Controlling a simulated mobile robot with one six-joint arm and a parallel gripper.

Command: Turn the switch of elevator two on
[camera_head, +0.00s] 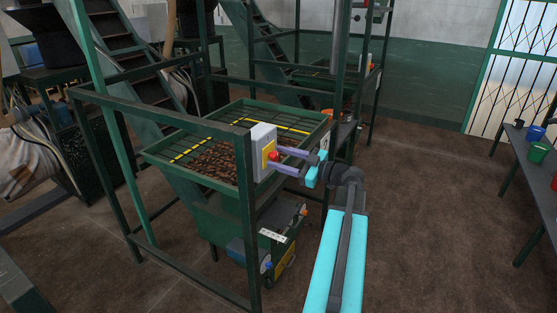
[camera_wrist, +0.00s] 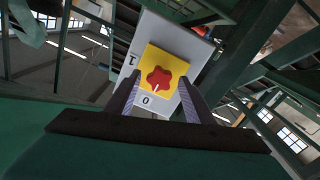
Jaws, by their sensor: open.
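The switch is a grey-white box (camera_head: 263,138) on a green post, with a yellow plate and a red knob (camera_head: 273,156). In the wrist view the star-shaped red knob (camera_wrist: 159,77) is near the middle of the yellow plate (camera_wrist: 176,64). Its white mark points down toward the "0" label; a "1" label is at the plate's upper left. My gripper (camera_head: 278,158) is open, its purple fingers reaching to the box. In the wrist view the fingers lie on either side of the knob, with gaps visible. Whether the fingertips touch the plate cannot be told.
The green hopper tray (camera_head: 210,160) with brown material stands behind the post. Green frame rails and stairs (camera_head: 125,50) fill the left. A white label (camera_head: 272,235) is too small to read. A dark table (camera_head: 540,170) with coloured cups stands at right; floor between is clear.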

